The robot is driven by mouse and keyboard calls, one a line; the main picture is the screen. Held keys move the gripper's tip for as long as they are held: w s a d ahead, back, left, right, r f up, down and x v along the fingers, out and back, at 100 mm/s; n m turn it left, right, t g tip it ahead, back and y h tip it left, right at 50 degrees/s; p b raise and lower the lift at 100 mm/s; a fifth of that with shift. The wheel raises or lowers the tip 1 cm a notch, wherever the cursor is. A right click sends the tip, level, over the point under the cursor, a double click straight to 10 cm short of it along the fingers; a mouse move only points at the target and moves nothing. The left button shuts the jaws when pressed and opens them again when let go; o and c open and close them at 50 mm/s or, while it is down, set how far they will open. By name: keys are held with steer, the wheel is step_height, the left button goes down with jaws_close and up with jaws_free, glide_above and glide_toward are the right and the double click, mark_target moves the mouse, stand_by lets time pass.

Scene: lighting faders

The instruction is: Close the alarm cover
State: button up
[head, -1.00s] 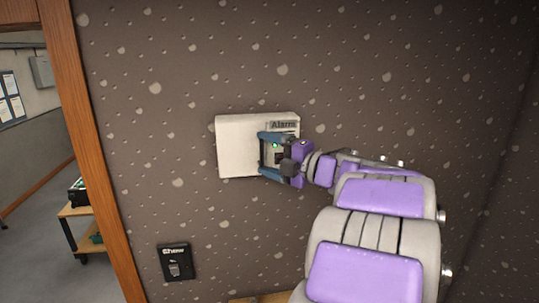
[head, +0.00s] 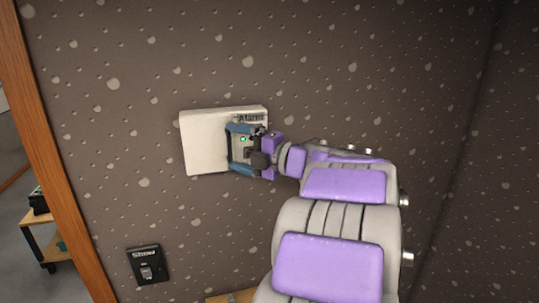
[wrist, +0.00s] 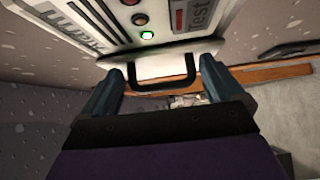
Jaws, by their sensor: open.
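The alarm box is on the wall, its panel (head: 243,146) labelled "Alarm" with a lit green light. Its white cover (head: 205,142) stands open at the panel's left side. In the wrist view the panel (wrist: 150,18) is at the top, and the cover's white edge (wrist: 165,68) with a dark handle (wrist: 162,84) lies below it. My gripper (head: 231,148) is open in front of the box. Its fingers (wrist: 158,72) stand on either side of the handle in the wrist view; I cannot tell whether they touch it.
A dark switch plate (head: 148,265) labelled "Show" is on the wall below left. A wooden door frame (head: 45,150) stands at the left, with a small cart (head: 45,235) beyond it.

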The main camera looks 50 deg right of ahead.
steer(key=s+d+b, duration=0.3)
steer(key=s, duration=1.3)
steer(key=shift+s+d, duration=0.15)
steer(key=shift+s, duration=0.2)
steer(key=shift+w, duration=0.1)
